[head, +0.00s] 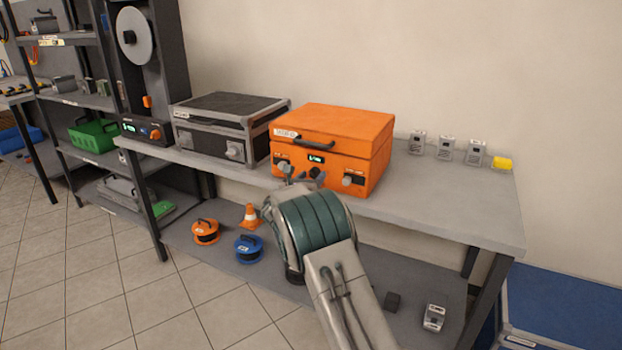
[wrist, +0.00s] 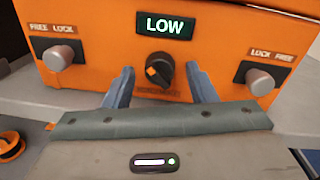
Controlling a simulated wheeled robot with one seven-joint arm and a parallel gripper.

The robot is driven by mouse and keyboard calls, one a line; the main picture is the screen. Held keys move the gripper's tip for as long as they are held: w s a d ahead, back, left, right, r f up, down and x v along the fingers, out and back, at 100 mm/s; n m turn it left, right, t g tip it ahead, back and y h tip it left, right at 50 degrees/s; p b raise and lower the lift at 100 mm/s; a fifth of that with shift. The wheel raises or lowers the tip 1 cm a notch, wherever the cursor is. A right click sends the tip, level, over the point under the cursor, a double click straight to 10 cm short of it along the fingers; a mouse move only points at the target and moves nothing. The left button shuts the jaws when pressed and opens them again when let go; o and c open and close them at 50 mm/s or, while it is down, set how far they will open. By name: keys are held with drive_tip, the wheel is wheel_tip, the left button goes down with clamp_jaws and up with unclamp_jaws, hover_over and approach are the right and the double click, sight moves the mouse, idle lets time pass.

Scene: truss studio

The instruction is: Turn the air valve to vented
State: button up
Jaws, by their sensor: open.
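An orange case (head: 345,128) with a closed lid and a black handle sits on the grey bench. Its front has a display (wrist: 165,26) reading LOW, with a black rotary knob (wrist: 158,70) below it, apparently the air valve. The knob has an orange mark on its left part; the lettering under it is not readable. My gripper (head: 297,174) is in front of the case, open. In the wrist view its two fingers (wrist: 160,67) stand on either side of the knob, with visible gaps. Their depth relative to the knob is unclear.
Grey round knobs marked FREE and LOCK flank the valve, left (wrist: 58,57) and right (wrist: 260,81). A black-and-silver case (head: 225,125) stands left of the orange one. Small grey boxes (head: 446,149) and a yellow block (head: 501,163) are at the right. Cable reels (head: 205,231) lie below.

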drive_tip(key=c, duration=1)
drive_tip(key=shift+o, duration=0.2)
drive_tip(key=shift+f+m+b, duration=0.2)
drive_tip(key=shift+m+b, duration=0.1)
drive_tip(key=shift+b, duration=0.4)
drive_tip(key=m+b, duration=0.1)
drive_tip(key=b, duration=0.2)
drive_tip(key=shift+f+m, duration=0.2)
drive_tip(key=shift+m, duration=0.2)
drive_tip(key=m+b, duration=0.6)
drive_tip(key=b, duration=0.4)
drive_tip(key=shift+a+m, duration=0.1)
drive_tip(key=shift+m, duration=0.2)
drive_tip(key=m+b, duration=0.5)
drive_tip(key=b, duration=0.2)
drive_tip(key=shift+m+h, duration=0.3)
drive_tip(key=shift+h, duration=0.1)
drive_tip(key=m+b, duration=0.1)
drive_tip(key=m, duration=0.1)
drive_tip(key=m+b, duration=0.1)
drive_tip(key=b, duration=0.1)
drive_tip(key=shift+w+a+r+m, duration=0.1)
drive_tip(key=shift+r+m, duration=0.2)
drive_tip(key=shift+m, duration=0.1)
drive_tip(key=shift+b, duration=0.3)
